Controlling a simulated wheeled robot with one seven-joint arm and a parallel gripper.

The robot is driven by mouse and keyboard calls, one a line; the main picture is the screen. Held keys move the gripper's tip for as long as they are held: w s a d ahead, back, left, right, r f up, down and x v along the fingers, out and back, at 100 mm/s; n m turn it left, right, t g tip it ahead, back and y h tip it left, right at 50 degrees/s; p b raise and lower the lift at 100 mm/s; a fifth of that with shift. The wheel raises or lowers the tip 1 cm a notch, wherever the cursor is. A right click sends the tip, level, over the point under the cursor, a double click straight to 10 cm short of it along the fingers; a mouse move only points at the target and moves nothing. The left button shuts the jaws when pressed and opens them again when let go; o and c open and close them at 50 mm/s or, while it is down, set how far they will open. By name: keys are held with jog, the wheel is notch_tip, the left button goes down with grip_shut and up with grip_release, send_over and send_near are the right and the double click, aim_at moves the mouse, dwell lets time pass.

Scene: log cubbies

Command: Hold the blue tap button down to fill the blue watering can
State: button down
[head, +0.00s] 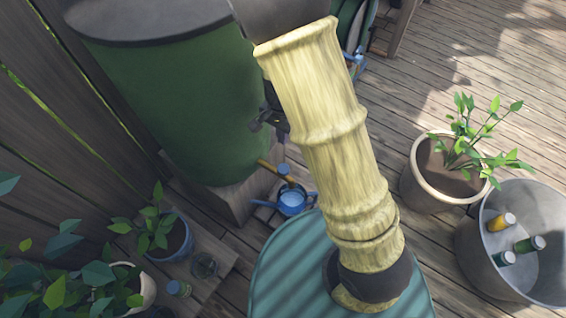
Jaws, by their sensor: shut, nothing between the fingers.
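The blue watering can (292,209) stands upright below the tap, by the foot of the green barrel; its open top shows pale blue inside. The brass-coloured tap (268,167) sticks out of the barrel's lower side. The blue tap button (284,169) sits on its outer end, above the can. My gripper (256,127) shows only as a small dark part left of my arm, in front of the barrel. It is shut and empty, and appears higher in the picture than the button, apart from it. The rest of my gripper is hidden behind my arm.
The green barrel (190,95) stands on a wooden block (225,203) by a plank fence (70,110). Potted plants stand at lower left. A potted plant (420,190) and a metal tub (485,255) with several bottles stand at right.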

aim_at(283, 168)
notch_tip(283, 168, down, 14)
jog(key=b, duration=0.7)
jog(key=shift+s+r, duration=0.15)
jog(key=shift+r, duration=0.05)
jog(key=shift+s+f, duration=0.2)
jog(key=shift+d, duration=0.1)
